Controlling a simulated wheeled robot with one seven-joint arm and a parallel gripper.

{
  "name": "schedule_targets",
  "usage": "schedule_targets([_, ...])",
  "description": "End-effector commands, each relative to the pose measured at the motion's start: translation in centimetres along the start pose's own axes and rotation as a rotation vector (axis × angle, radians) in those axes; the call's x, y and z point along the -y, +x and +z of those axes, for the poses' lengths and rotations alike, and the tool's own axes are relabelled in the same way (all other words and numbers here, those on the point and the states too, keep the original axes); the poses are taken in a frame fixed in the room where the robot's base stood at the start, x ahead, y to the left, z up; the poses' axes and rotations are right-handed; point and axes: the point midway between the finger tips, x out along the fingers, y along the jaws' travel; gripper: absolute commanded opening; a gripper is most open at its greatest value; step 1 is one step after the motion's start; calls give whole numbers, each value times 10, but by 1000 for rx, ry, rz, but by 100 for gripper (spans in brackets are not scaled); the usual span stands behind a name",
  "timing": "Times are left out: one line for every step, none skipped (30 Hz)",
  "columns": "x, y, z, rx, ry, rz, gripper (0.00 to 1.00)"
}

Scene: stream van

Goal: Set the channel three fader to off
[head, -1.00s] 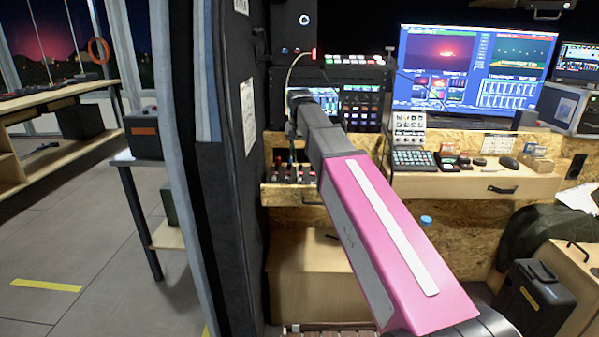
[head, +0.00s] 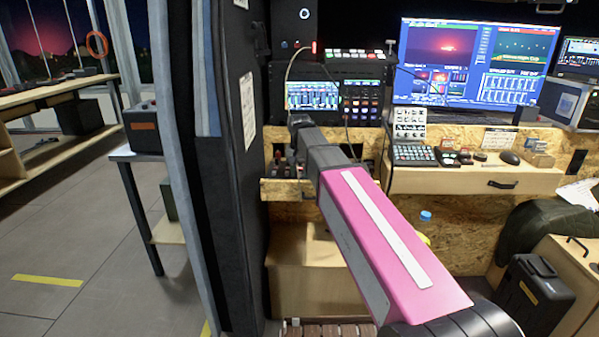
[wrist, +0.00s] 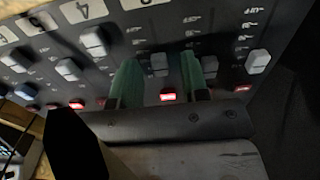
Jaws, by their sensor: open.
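The fader panel (wrist: 120,40) fills the upper part of the wrist view, with grey fader knobs, red-lit buttons and white channel labels. A label marked 4 (wrist: 82,11) is legible at upper left; the label to its right is cut off by the frame edge, so I cannot read it. My gripper (wrist: 160,66) is open, its two green fingers pointing at the panel. A grey fader knob (wrist: 160,61) shows between the fingers; contact cannot be told. In the head view the mixer (head: 284,170) is partly hidden by my arm, and the gripper is hidden.
A lit screen (head: 312,96) and control units stand just above the mixer. A dark padded wall (head: 225,200) rises close on the left. A desk with a keypad (head: 413,154) and monitors (head: 480,60) is on the right.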

Motion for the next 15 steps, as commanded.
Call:
schedule_targets([0,1,0,0,0,0,42])
schedule_targets([0,2,0,0,0,0,42])
schedule_targets([0,2,0,0,0,0,42])
schedule_targets([0,2,0,0,0,0,42])
schedule_targets([0,2,0,-1,0,0,42])
schedule_targets([0,2,0,-1,0,0,42])
schedule_targets([0,2,0,-1,0,0,42])
schedule_targets([0,2,0,-1,0,0,42])
schedule_targets([0,2,0,-1,0,0,38])
schedule_targets([0,2,0,0,0,0,28])
schedule_targets([0,2,0,0,0,0,19])
schedule_targets([0,2,0,0,0,0,6])
schedule_targets([0,2,0,0,0,0,0])
schedule_targets([0,2,0,0,0,0,0])
schedule_targets([0,2,0,0,0,0,0])
